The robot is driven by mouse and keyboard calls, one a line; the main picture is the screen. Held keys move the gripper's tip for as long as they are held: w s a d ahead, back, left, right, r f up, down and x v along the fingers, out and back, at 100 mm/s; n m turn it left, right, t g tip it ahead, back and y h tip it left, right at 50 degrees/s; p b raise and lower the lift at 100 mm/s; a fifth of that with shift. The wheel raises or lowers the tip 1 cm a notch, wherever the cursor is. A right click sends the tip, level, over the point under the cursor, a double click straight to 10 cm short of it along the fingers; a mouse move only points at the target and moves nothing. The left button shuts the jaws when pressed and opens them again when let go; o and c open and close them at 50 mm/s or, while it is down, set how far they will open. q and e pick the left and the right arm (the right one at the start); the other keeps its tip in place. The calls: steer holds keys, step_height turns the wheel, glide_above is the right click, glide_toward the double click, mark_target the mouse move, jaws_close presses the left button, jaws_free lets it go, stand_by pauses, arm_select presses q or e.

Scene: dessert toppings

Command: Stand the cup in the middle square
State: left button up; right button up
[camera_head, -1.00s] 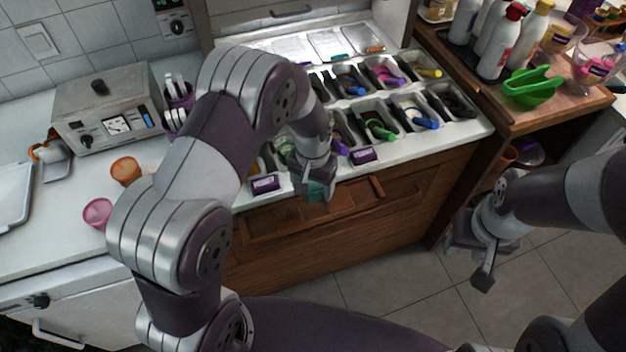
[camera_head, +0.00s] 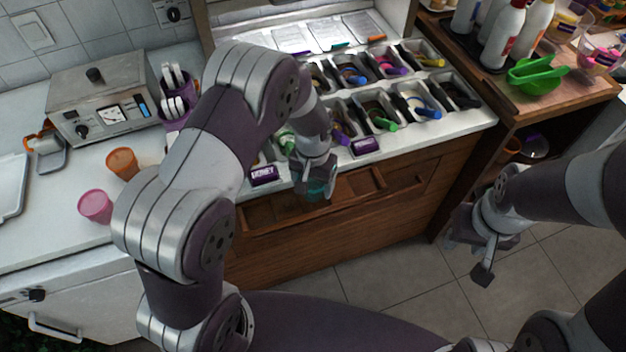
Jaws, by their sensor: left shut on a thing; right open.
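A teal cup (camera_head: 318,188) is in my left gripper (camera_head: 315,186), whose fingers are shut on it. The gripper hides much of the cup. They are over a wooden holder (camera_head: 275,222) with recessed squares, at the counter's front edge. My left arm and gripper cover part of this holder, so I cannot clearly tell which square is the middle one or whether the cup touches the wood. My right gripper (camera_head: 482,258) is open and empty, over the floor to the right.
An orange cup (camera_head: 122,163) and a pink cup (camera_head: 95,206) stand on the left counter beside a metal appliance (camera_head: 108,105). Topping bins with coloured scoops fill the counter behind the holder.

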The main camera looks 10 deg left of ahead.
arm_select(q)
steer(key=shift+f, duration=0.15)
stand_by(0.3)
steer(key=shift+f+b, duration=0.5)
steer(key=shift+f, duration=0.15)
stand_by(0.3)
steer(key=shift+f, duration=0.1)
stand_by(0.3)
steer(key=shift+f, duration=0.5)
stand_by(0.4)
